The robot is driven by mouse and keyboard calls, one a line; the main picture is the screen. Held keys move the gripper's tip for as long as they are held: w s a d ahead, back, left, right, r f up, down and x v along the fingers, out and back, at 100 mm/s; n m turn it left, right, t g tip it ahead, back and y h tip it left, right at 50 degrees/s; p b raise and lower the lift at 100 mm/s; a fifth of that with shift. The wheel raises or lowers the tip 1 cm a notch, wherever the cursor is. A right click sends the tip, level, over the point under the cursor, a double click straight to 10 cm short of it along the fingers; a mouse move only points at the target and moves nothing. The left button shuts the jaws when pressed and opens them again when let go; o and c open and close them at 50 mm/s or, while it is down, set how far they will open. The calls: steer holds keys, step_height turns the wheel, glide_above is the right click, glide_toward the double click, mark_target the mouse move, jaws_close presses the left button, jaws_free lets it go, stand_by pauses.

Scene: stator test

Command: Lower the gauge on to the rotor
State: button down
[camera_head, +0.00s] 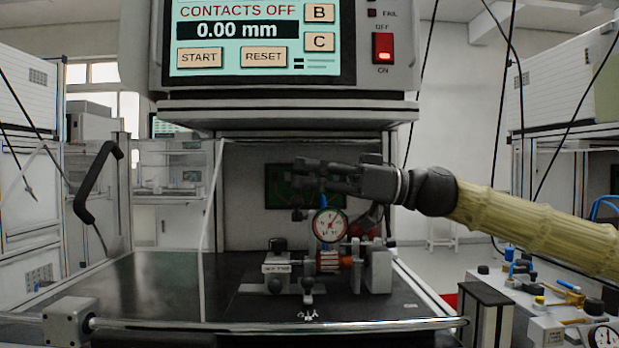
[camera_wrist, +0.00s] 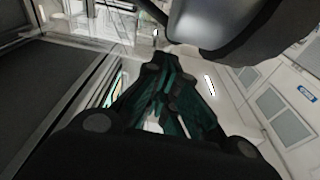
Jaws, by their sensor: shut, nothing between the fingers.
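The rotor (camera_head: 328,261), with copper-coloured windings, sits in the fixture just below the gauge. I cannot tell whether the gauge touches it. My gripper (camera_head: 306,168) reaches in from the right, above the gauge and close to its blue-topped stem. In the wrist view my gripper (camera_wrist: 160,95) shows dark, with its fingers together and nothing seen between them. The gripper partly hides the gauge's upper mount.
The fixture (camera_head: 378,268) stands on a black bench top (camera_head: 150,285) inside an open enclosure. A display (camera_head: 262,40) above reads "CONTACTS OFF" and "0.00 mm". A front rail (camera_head: 270,325) crosses the enclosure. Tools crowd a bench (camera_head: 545,300) at right. The bench top's left side is clear.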

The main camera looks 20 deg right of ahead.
steer(key=s+d+r+p, duration=0.1)
steer(key=d+p, duration=0.3)
steer(key=d, duration=0.5)
steer(key=shift+s+r, duration=0.4)
steer(key=shift+s, duration=0.4)
